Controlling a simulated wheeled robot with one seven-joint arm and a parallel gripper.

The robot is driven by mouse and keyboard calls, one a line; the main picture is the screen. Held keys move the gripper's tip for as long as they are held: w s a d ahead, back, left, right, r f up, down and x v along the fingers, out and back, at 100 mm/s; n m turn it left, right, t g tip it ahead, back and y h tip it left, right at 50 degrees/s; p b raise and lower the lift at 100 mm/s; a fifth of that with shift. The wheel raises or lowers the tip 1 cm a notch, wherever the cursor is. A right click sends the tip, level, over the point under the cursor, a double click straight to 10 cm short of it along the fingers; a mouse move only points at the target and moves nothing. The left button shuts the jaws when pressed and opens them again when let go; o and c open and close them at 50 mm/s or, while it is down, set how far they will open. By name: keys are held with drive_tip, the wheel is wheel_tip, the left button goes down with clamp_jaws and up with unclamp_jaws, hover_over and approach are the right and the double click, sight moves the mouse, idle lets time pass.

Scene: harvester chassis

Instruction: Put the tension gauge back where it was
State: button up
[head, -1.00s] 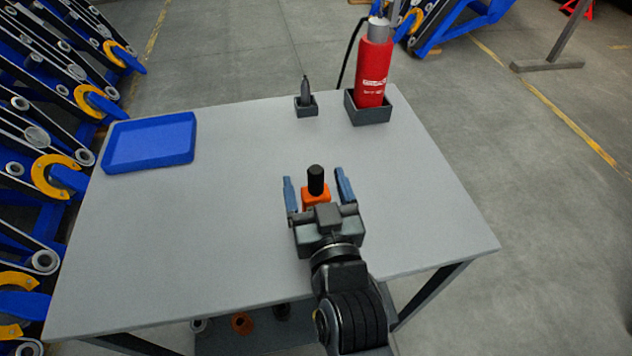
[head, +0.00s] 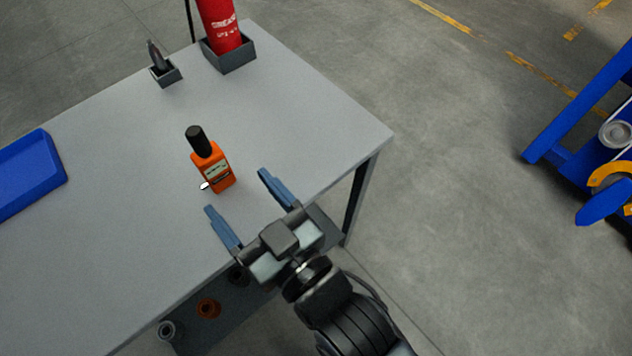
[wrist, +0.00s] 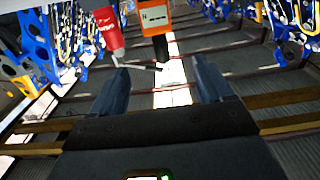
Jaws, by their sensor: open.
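The tension gauge (head: 217,172) is an orange box with a pale display and a black knob-like top. It stands upright on the grey table (head: 120,185), near the front right part. A small pale tip sticks out at its lower left. My gripper (head: 238,192) is open and empty, just in front of the gauge near the table's front edge, with a gap between the fingers and the gauge. In the wrist view the orange gauge (wrist: 155,18) shows at the top, beyond the two open fingers (wrist: 160,66).
A red grease canister (head: 218,25) stands in a grey holder (head: 230,58) at the back. A dark pen-like tool (head: 156,55) stands in a small holder (head: 167,76). A blue tray (head: 30,175) lies at left. Blue machinery (head: 590,120) stands at right beyond open floor.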

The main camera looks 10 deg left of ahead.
drive_tip(key=s+d+f+m+t+h, duration=0.2)
drive_tip(key=d+h, duration=0.1)
drive_tip(key=d, duration=0.7)
drive_tip(key=s+d+f+m+t+h, duration=0.1)
drive_tip(key=s+d+f+m+h, duration=0.15)
drive_tip(key=d, duration=0.85)
drive_tip(key=s+d+r+m+h, duration=0.2)
drive_tip(key=s+d+r+h, duration=0.1)
drive_tip(key=s+d, duration=0.3)
drive_tip(key=s+d+r+m+h, duration=0.3)
drive_tip(key=s+d, duration=0.4)
drive_tip(key=s, duration=0.3)
drive_tip(key=shift+r+h, duration=0.45)
drive_tip(key=shift+h, duration=0.7)
drive_tip(key=shift+m, duration=0.25)
